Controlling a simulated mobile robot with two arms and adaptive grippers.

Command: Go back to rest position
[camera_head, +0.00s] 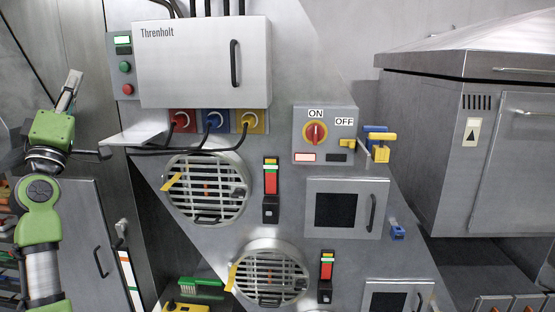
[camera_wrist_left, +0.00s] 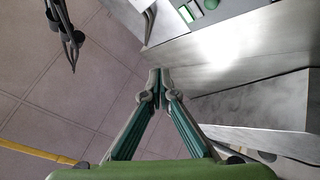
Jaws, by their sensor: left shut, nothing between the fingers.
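My left gripper (camera_head: 70,87) is raised at the upper left of the head view, its fingers pointing up, beside the left edge of the machine panel (camera_head: 284,215) and apart from it. It is shut and empty. In the left wrist view its two fingers (camera_wrist_left: 159,78) meet at the tips, with floor and part of the metal cabinet behind them. My right gripper is in neither view.
A closed box marked Threnholt (camera_head: 203,62), a red and yellow rotary switch (camera_head: 315,133), two round grilles and small doors are on the panel. A large metal cabinet (camera_head: 455,140) stands at right. A green brush (camera_head: 201,284) lies low in front. Floor (camera_wrist_left: 60,85) shows free.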

